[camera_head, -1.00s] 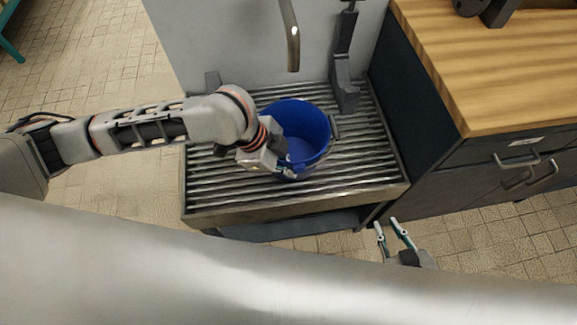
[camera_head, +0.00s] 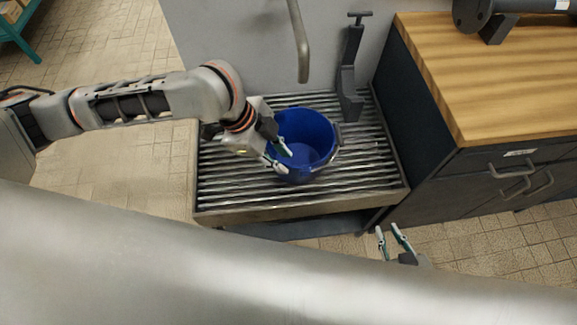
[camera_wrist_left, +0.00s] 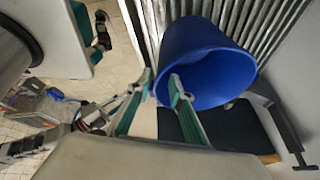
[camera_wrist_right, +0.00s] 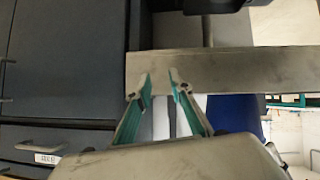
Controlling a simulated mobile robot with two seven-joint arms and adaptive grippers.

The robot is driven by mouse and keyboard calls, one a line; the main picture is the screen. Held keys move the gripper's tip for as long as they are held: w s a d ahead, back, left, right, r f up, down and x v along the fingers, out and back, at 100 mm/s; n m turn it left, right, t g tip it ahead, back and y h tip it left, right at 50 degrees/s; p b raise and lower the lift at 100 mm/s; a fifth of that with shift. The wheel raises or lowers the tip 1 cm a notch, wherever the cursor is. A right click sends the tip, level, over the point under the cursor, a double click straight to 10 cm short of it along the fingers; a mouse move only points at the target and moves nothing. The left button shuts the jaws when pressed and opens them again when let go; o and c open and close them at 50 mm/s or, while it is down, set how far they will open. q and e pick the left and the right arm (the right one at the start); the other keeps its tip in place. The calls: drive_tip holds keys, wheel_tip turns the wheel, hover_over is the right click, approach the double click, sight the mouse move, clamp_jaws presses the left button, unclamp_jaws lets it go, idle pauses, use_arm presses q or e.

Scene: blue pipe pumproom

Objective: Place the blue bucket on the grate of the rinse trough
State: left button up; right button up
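The blue bucket (camera_head: 318,135) stands upright on the metal grate (camera_head: 235,188) of the rinse trough, right of the grate's middle. My left gripper (camera_head: 278,156) is at the bucket's left front rim, fingers apart. One fingertip overlaps the bucket's opening and the other shows against its outside. In the left wrist view the bucket (camera_wrist_left: 212,60) is just beyond the open fingers (camera_wrist_left: 161,84); I cannot tell whether they touch it. My right gripper (camera_head: 389,238) is open and empty in front of the trough's right corner; its spread fingers (camera_wrist_right: 163,83) show in the right wrist view.
A curved spout (camera_head: 301,45) hangs above the trough. A dark upright fixture (camera_head: 349,75) stands at the back of the grate. A dark cabinet with a wooden top (camera_head: 500,80) borders the trough on the right. The grate's left part is clear.

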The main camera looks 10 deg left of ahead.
use_arm(q)
drive_tip(key=v, duration=0.3)
drive_tip(key=shift+a+r+p, duration=0.1)
drive_tip(key=shift+r+p, duration=0.1)
drive_tip(key=shift+p, duration=0.2)
drive_tip(key=shift+s, duration=0.15)
